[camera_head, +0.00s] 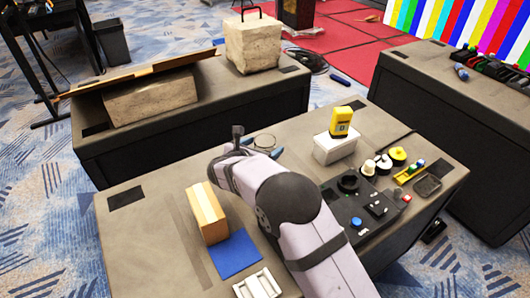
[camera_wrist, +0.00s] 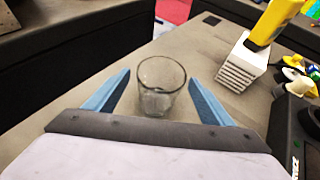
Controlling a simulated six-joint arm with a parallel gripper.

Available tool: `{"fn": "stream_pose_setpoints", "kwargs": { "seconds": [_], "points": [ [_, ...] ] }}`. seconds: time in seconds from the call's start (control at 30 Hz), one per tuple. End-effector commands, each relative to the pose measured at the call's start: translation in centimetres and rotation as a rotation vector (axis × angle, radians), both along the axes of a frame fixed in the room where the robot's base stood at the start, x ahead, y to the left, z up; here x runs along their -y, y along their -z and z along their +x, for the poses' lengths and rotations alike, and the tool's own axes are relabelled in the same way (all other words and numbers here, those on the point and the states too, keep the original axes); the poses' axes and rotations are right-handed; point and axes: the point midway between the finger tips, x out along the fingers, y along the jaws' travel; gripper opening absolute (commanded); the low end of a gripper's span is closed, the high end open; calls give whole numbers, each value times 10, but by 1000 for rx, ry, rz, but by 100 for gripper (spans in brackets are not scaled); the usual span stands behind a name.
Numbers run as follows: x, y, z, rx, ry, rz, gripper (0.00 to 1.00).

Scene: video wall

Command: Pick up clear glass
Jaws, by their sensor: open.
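A clear glass (camera_wrist: 161,88) stands upright on the grey table, in the middle of the wrist view. It also shows small in the head view (camera_head: 265,141), just past the end of my arm, partly hidden there. My gripper (camera_wrist: 160,83) is open, with one blue finger on the left of the glass and one on the right. In the head view my gripper (camera_head: 256,145) is low over the table near its back edge. A gap shows between each finger and the glass, and nothing is held.
A white block (camera_head: 335,146) with a yellow device (camera_head: 341,122) on it stands to the right. A black control panel (camera_head: 365,205) with knobs lies nearer. A wooden block (camera_head: 206,213) and a blue mat (camera_head: 235,255) lie left of my arm. The table's left part is clear.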

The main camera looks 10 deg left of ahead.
Motion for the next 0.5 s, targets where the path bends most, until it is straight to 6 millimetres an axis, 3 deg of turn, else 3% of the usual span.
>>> {"fn": "stream_pose_setpoints", "kwargs": {
  "seconds": [0.17,0.43,0.5],
  "points": [
    [3,7,14,0,0,0,76],
    [3,8,15,0,0,0,76],
    [3,7,15,0,0,0,61]
  ]
}}
